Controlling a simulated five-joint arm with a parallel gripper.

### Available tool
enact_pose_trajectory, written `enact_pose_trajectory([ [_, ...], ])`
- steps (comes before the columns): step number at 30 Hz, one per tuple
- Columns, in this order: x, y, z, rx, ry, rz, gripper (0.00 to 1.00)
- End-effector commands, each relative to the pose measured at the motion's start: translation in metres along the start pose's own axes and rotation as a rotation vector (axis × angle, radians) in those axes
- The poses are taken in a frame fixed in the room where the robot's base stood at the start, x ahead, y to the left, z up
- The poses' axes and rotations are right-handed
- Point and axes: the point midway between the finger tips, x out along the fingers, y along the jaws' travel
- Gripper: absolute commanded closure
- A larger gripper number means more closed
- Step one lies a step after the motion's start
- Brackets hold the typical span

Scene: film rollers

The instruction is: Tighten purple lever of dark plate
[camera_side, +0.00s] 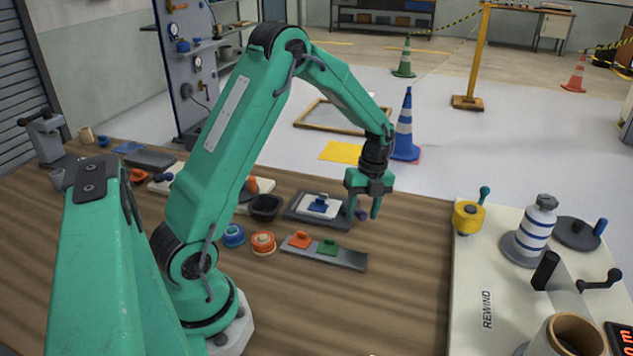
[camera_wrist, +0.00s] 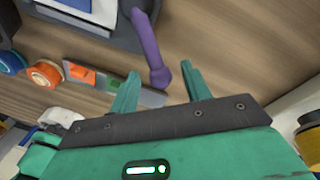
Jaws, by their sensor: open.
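The dark plate (camera_side: 297,207) lies on the wooden bench, with a white block and a blue piece on top of it; its edge also shows at the top of the wrist view (camera_wrist: 92,22). The purple lever (camera_wrist: 149,45) sticks out from the plate's edge, its rounded end close to my fingertips. My gripper (camera_side: 366,207) is open and points down at the plate's right end. In the wrist view my gripper (camera_wrist: 158,88) has its fingers apart, with the lever's end near the gap between them. Contact cannot be told.
A grey strip (camera_side: 342,256) with an orange and a green piece lies in front of the plate. Blue and orange rolls (camera_side: 263,243) and a black bowl (camera_side: 265,207) stand to the left. A white rewind board (camera_side: 470,275) is at the right. The bench between is clear.

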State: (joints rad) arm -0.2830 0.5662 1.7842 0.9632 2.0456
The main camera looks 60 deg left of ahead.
Motion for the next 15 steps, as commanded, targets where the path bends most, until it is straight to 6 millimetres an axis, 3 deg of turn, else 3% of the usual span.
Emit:
enact_pose_trajectory([
  [9, -0.042, -0.001, 0.001, 0.0, -0.002, -0.004, 0.52],
  [15, -0.057, 0.0, 0.0, 0.0, 0.0, 0.0, 0.52],
])
